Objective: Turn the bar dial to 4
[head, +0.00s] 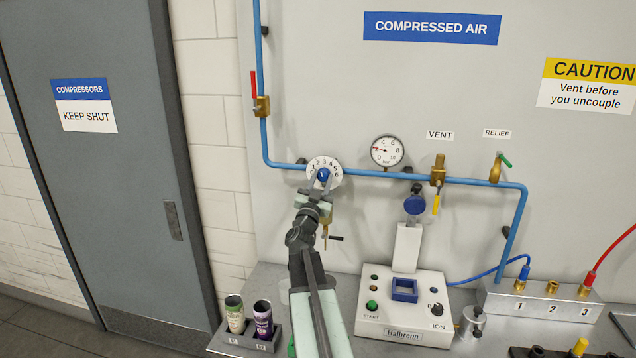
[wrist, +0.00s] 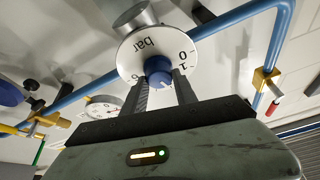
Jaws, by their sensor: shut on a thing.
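The bar dial is a white round plate (head: 332,162) with black numbers around a blue knob (head: 323,174). It is set on the blue pipe on the wall panel. My gripper (head: 320,185) reaches up to it from below and is shut on the knob. In the wrist view the dial plate (wrist: 133,57) appears upside down with "bar", 0 and 1 readable. The blue knob (wrist: 158,70) sits between my two dark fingers (wrist: 161,84). The fingers cover part of the scale, and I cannot tell which number the knob points to.
A pressure gauge (head: 387,151) right of the dial has its red needle toward the left, near 2. A red-handled valve (head: 261,106) is at upper left, a yellow-handled vent valve (head: 437,172) at right.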

